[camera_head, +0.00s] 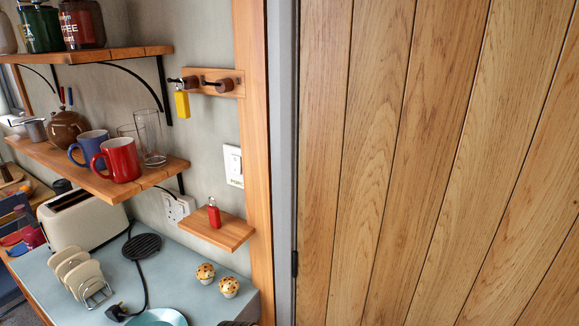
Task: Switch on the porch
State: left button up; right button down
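A white wall switch (233,164) is mounted upright on the grey wall, just left of the wooden door frame. A small dark label shows at its lower edge, too small to read surely. I cannot tell which way its rocker is set. Neither of my grippers is in view.
A small wooden shelf (218,232) with a red bottle-like item (214,213) juts out below the switch. Above it is a key rack (213,82) with a yellow tag (182,103). Mug shelf (90,165) and toaster (82,219) stand left. A wooden door (430,160) fills the right.

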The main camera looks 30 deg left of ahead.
aim_at(236, 160)
jog(key=u, duration=1.55)
jog(key=k+j+z, duration=0.1)
jog(key=z, duration=0.2)
